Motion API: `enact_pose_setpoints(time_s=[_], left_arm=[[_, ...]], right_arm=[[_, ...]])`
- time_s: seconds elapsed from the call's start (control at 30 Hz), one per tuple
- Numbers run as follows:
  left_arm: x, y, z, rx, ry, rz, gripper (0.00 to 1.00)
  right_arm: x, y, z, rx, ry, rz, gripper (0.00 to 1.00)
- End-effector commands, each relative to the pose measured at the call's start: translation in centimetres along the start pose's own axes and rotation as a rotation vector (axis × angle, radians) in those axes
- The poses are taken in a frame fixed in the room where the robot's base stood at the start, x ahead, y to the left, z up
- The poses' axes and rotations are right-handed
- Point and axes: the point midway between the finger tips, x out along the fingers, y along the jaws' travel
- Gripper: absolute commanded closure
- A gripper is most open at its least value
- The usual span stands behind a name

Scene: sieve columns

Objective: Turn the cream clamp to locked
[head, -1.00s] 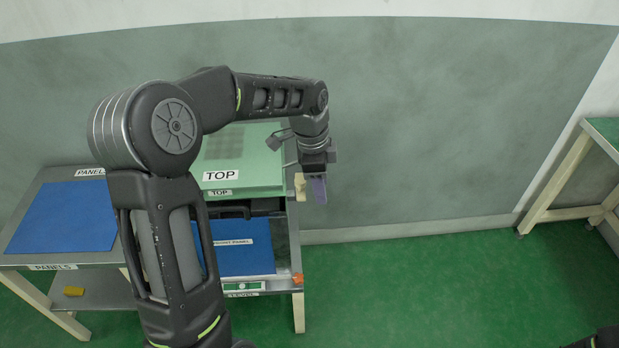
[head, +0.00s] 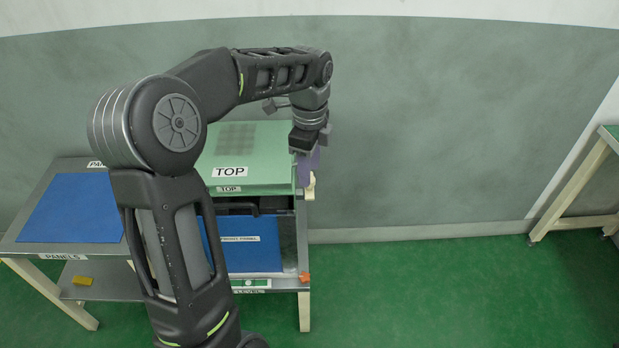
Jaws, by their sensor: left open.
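The cream clamp (head: 310,186) sits on the right side of the sieve column unit, just below the level of its green top (head: 262,155). My left gripper (head: 306,166) is at the clamp, with a purple finger just above and beside it. The gripper partly covers the clamp's upper part. I cannot tell whether the fingers touch it. The jaws are open, and nothing shows held in them. My right gripper does not show.
A blue front panel (head: 252,255) stands below the green top. An orange piece (head: 304,278) is at the lower right corner.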

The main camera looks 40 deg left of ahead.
Motion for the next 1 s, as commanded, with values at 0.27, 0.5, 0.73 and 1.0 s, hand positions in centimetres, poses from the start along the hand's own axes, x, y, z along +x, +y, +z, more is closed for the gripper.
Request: enact_pose_setpoints(time_s=[0.27,0.5,0.73,1.0], left_arm=[[3.5,0.1,0.0,0.000,0.001,0.002,0.56],[3.9,0.0,0.0,0.000,0.001,-0.001,0.56],[3.9,0.0,0.0,0.000,0.001,-0.001,0.69],[3.8,0.0,0.0,0.000,0.001,-0.001,0.91]], right_arm=[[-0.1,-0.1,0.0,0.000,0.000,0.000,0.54],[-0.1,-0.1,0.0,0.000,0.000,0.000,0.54],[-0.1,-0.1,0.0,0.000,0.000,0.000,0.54],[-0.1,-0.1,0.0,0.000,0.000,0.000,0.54]])
